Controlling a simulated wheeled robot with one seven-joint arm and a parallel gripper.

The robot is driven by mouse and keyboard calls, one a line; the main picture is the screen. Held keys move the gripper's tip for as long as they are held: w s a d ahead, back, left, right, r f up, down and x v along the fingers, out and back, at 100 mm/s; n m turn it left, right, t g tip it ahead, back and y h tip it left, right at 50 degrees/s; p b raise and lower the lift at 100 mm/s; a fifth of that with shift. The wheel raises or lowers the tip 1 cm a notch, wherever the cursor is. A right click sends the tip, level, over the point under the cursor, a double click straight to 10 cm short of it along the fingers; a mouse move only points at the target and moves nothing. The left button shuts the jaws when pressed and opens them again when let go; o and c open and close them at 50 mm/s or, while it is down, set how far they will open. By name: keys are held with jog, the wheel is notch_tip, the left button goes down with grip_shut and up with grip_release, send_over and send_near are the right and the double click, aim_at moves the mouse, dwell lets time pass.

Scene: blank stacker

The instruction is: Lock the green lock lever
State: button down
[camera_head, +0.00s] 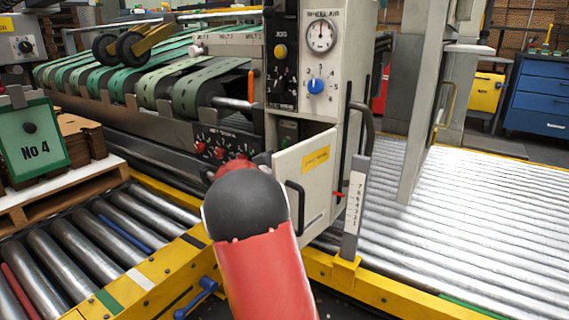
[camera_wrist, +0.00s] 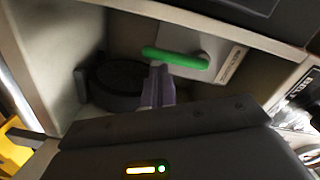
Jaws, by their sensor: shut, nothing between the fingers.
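The green lock lever (camera_wrist: 175,58) shows in the wrist view, lying nearly level inside an open cabinet (camera_wrist: 95,40), in front of a pale plate. My gripper (camera_wrist: 157,72) is shut and empty. Its fingertips are just below the lever, close to its middle; I cannot tell whether they touch it. A round black part (camera_wrist: 115,85) sits to the left of the fingers. In the head view the lever and my gripper are hidden behind my red and black arm, which reaches toward the cabinet.
The cabinet's pale door (camera_head: 305,180), with a yellow label and a black handle, stands open beside my arm. Above it is a panel with a gauge (camera_head: 320,35) and blue knob. Roller conveyors (camera_head: 480,210) lie at right and left, edged by yellow rails.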

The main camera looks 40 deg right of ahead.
jog(key=shift+a, duration=0.1)
jog(key=v, duration=0.7)
jog(key=shift+s+a+p, duration=0.15)
jog(key=shift+a+p, duration=0.15)
